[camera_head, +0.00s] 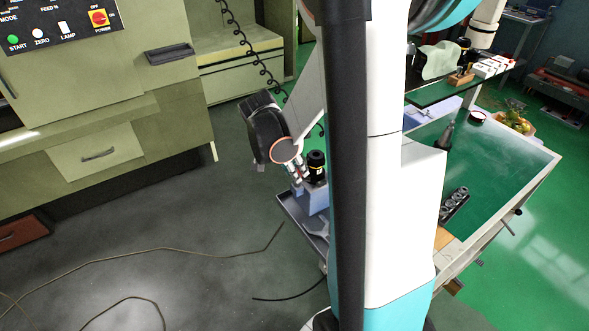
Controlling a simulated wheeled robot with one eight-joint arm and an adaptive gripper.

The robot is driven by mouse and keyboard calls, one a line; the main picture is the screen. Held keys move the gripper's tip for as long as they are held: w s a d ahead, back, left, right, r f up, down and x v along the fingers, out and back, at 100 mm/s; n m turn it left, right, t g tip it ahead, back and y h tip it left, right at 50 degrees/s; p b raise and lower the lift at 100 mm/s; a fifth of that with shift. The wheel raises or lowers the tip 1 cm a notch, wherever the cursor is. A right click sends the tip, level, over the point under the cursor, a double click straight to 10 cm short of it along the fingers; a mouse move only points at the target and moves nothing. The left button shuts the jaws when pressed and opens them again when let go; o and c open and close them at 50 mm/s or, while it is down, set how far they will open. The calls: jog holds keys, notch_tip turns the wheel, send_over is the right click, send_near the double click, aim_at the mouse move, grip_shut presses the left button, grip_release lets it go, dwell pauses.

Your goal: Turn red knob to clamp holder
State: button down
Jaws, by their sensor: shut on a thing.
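My gripper (297,184) points down at the left side of a blue-grey clamp block (316,198), beside a black tool holder (316,166) with a yellow band. The holder stands upright in the block. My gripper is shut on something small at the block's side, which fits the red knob. The knob itself is hidden by the fingers, and I cannot make out its angle.
The block stands at the end of a grey tray (290,210) on the cart's left side. My column hides much of the cart. The green cart top (500,165) holds a row of metal parts (455,204). An olive machine (100,110) stands left. Cables lie on the floor.

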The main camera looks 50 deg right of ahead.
jog(key=n+t, duration=0.1)
jog(key=n, duration=0.2)
jog(key=n+t, duration=0.1)
jog(key=n, duration=0.2)
jog(key=shift+s+t, duration=0.2)
jog(key=shift+t, duration=0.1)
jog(key=shift+n, duration=0.3)
jog(key=c, duration=1.3)
grip_release()
jog(key=shift+c, duration=0.2)
jog(key=shift+s+a+r, duration=0.1)
jog(key=shift+a+r, duration=0.1)
jog(key=shift+r, duration=0.3)
jog(key=s+a, duration=0.5)
jog(key=a, duration=0.6)
